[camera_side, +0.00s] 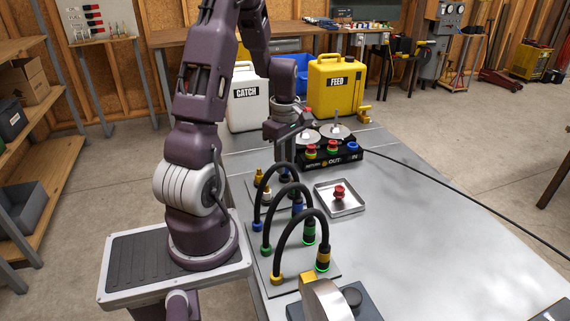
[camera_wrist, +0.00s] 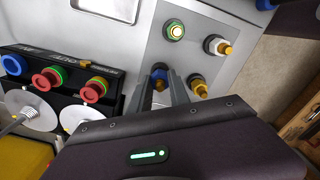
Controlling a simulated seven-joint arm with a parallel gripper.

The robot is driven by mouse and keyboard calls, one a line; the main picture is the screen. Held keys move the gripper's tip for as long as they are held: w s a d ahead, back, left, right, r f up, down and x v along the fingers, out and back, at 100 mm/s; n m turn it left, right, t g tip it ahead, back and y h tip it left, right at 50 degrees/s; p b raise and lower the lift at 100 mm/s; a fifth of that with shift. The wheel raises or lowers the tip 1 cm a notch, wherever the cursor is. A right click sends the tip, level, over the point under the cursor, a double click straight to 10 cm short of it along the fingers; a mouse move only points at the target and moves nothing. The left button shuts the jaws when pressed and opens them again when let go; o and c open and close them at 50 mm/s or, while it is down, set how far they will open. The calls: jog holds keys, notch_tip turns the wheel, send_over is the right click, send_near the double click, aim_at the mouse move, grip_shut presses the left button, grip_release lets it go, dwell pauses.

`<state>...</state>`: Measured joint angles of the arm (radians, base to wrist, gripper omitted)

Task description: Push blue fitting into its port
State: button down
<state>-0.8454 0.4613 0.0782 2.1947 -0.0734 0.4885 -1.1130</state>
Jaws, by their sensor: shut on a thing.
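My gripper (camera_wrist: 163,98) is shut on the blue fitting (camera_wrist: 160,74) in the wrist view, with a finger on each side of it. The fitting is near the edge of a grey plate (camera_wrist: 208,15), beside two gold fittings (camera_wrist: 225,49) and a green-lit round fitting (camera_wrist: 175,31). I cannot tell whether the blue fitting touches or sits in a port. In the side view my gripper (camera_side: 282,130) is beyond the hoses, left of the black block; its fingertips and the held fitting are not clear there.
The black block (camera_side: 340,158) has red and blue caps. Looped black hoses (camera_side: 300,221) with blue, green and yellow ends stand nearer the side camera. A tray (camera_side: 349,210) holds a red part (camera_side: 339,192). CATCH (camera_side: 249,104) and FEED (camera_side: 336,92) jugs stand behind.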

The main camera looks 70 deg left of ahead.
jog(key=shift+r, duration=0.2)
jog(key=shift+r, duration=2)
